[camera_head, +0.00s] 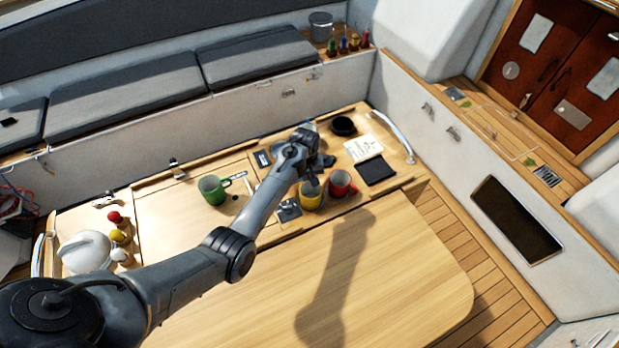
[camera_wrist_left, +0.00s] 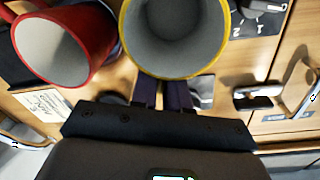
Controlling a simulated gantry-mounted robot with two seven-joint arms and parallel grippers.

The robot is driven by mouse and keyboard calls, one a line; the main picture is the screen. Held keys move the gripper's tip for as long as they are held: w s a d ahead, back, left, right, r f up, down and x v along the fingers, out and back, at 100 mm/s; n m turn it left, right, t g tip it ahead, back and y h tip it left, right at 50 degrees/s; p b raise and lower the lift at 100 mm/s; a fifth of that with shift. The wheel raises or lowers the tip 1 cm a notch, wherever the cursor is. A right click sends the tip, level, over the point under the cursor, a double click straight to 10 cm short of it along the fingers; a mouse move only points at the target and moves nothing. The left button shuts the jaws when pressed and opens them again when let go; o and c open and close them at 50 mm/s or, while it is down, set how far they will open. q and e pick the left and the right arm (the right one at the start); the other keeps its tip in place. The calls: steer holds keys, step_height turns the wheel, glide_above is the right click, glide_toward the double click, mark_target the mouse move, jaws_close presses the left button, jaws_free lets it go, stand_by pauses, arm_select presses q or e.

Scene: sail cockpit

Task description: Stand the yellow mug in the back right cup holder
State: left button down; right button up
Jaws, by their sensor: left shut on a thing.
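The yellow mug (camera_head: 310,196) is near the middle of the table's fixed top, just left of the red mug (camera_head: 340,184). My left gripper (camera_head: 309,179) is over it from behind and shut on it. In the left wrist view the fingers (camera_wrist_left: 163,96) meet the near side of the yellow mug (camera_wrist_left: 176,38), whose grey inside looks empty. The red mug (camera_wrist_left: 62,45) is close beside it there. I cannot tell whether the yellow mug touches the surface. The cup holders cannot be made out clearly. My right gripper is not in view.
A green mug (camera_head: 213,189) stands to the left. A black round dish (camera_head: 343,126), a paper note (camera_head: 363,148) and a dark pad (camera_head: 376,170) lie to the right. A white kettle-like object (camera_head: 84,252) is at the far left. The front wooden leaf (camera_head: 400,275) is clear.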

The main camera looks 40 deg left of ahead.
arm_select(q)
steer(key=shift+f, duration=0.25)
steer(key=c, duration=1.1)
jaws_free()
steer(key=shift+r, duration=0.1)
step_height(320, 180, up, 12)
steer(key=s+d+f+m+t+y, duration=0.1)
steer(key=s+d+f+m, duration=0.25)
steer(key=s, duration=0.35)
steer(key=s+d+f+m+y, duration=0.15)
steer(key=s+f, duration=0.25)
steer(key=s, duration=0.4)
steer(key=s+d+r+m, duration=0.1)
steer(key=s+d+m, duration=0.1)
steer(key=s, duration=0.3)
steer(key=s+d+r+m+t+h, duration=0.1)
steer(key=s+d+m, duration=0.1)
steer(key=s+d, duration=0.3)
steer(key=s+d+r+m+h, duration=0.1)
steer(key=s+d+m, duration=0.1)
steer(key=s+d, duration=0.2)
steer(key=shift+s+d+r+t+h, duration=0.1)
steer(key=shift+s+r+t+h, duration=0.1)
steer(key=shift+s, duration=0.6)
steer(key=shift+s+r+t+h, duration=0.1)
steer(key=shift+s+r+t, duration=0.1)
steer(key=shift+s, duration=0.6)
steer(key=shift+r, duration=0.1)
